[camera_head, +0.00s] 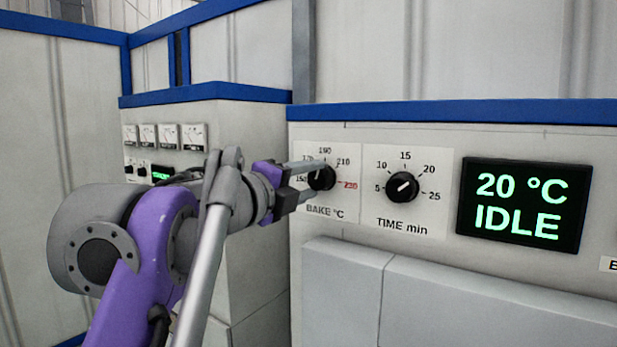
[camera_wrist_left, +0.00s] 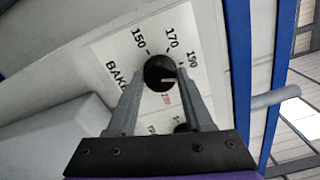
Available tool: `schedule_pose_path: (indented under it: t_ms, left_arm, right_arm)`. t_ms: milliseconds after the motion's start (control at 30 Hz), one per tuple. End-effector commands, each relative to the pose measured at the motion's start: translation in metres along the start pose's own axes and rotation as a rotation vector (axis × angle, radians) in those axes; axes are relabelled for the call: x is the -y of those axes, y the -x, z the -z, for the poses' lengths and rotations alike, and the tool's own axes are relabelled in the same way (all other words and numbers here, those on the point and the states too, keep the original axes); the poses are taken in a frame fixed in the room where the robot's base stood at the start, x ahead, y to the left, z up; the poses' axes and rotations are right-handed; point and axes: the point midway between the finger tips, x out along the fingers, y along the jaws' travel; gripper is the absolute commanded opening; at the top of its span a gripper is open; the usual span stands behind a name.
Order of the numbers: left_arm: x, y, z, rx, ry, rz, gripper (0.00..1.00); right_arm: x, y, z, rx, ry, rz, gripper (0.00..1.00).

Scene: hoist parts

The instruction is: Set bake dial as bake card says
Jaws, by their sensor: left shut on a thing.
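The bake dial (camera_head: 321,178) is a round black knob on a white plate marked BAKE °C on the oven front. It also shows in the left wrist view (camera_wrist_left: 158,70), where its pale pointer line points right, past the 190 mark. The number it meets is hidden by a finger, so I cannot tell the exact setting. My left gripper (camera_head: 308,180) is shut on the bake dial, with one finger on each side; its fingers also show in the left wrist view (camera_wrist_left: 160,92). No readable bake card is in view. My right gripper is not in view.
The time dial (camera_head: 403,187) sits just right of the bake dial, its pointer near 20. A black display (camera_head: 525,205) reads 20 °C IDLE. A cut-off label (camera_head: 609,265) is at the right edge. Another cabinet with gauges (camera_head: 166,137) stands behind my left arm.

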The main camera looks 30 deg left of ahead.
Motion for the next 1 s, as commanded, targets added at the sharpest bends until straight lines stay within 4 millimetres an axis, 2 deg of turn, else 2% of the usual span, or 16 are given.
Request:
schedule_pose_path:
  t_ms: [400, 1000]
  left_arm:
    - [0.0000, -0.0001, -0.0001, 0.000, 0.261, 0.002, 0.00]
    - [0.0000, -0.0001, -0.0002, 0.000, 0.331, 0.002, 0.00]
  right_arm:
    - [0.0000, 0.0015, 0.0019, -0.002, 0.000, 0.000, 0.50]
    - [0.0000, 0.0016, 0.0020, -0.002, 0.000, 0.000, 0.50]
